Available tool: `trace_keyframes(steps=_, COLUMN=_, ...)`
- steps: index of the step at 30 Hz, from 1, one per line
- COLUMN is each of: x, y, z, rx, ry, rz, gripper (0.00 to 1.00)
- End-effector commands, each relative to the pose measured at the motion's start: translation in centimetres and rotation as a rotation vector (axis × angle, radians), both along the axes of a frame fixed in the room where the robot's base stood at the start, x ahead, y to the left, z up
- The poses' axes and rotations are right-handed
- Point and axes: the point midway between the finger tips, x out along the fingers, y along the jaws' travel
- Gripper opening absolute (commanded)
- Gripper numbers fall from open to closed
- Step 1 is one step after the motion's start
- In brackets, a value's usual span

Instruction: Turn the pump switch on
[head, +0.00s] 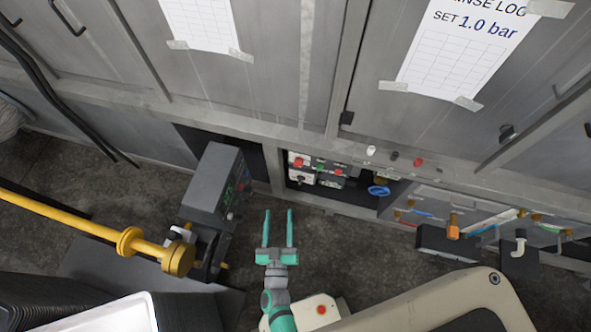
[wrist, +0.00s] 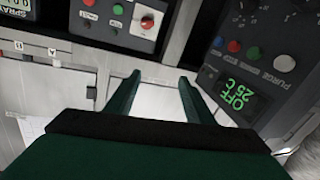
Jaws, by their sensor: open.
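My gripper (head: 278,212) is open and empty, its two teal fingers pointing up the picture toward the cabinet opening. The fingers also show in the wrist view (wrist: 158,78). Beyond them is a control panel (head: 318,170) with buttons and a rotary switch; in the wrist view a red rotary switch (wrist: 147,21) sits on a light plate, apart from the fingertips. A grey control box (head: 214,185) stands to the left; in the wrist view its face (wrist: 262,60) carries a knob (wrist: 284,63) and a green display reading OFF and 25 C. I cannot read a pump label.
A yellow pipe (head: 70,220) runs in from the left toward the grey box. A blue handwheel (head: 379,191) is right of the panel. Taped paper sheets (head: 470,45) hang on the metal cabinet doors. Dark floor lies open around my gripper.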

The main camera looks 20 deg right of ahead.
Motion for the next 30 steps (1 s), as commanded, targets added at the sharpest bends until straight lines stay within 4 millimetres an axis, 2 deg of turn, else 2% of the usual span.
trace_keyframes(steps=1, x=1.8, y=-0.8, z=-1.2, rx=-0.019, ry=-0.001, rz=-0.035, gripper=0.48)
trace_keyframes(steps=6, x=6.0, y=-3.5, z=-4.3, rx=-0.091, ry=0.029, rz=-0.147, gripper=0.48)
trace_keyframes(steps=12, x=8.7, y=-5.6, z=-6.2, rx=-0.146, ry=0.067, rz=-0.228, gripper=0.48)
trace_keyframes(steps=20, x=10.4, y=-6.8, z=-6.6, rx=-0.162, ry=0.077, rz=-0.248, gripper=0.48)
trace_keyframes(steps=30, x=15.2, y=-10.0, z=-6.6, rx=-0.161, ry=0.077, rz=-0.246, gripper=0.48)
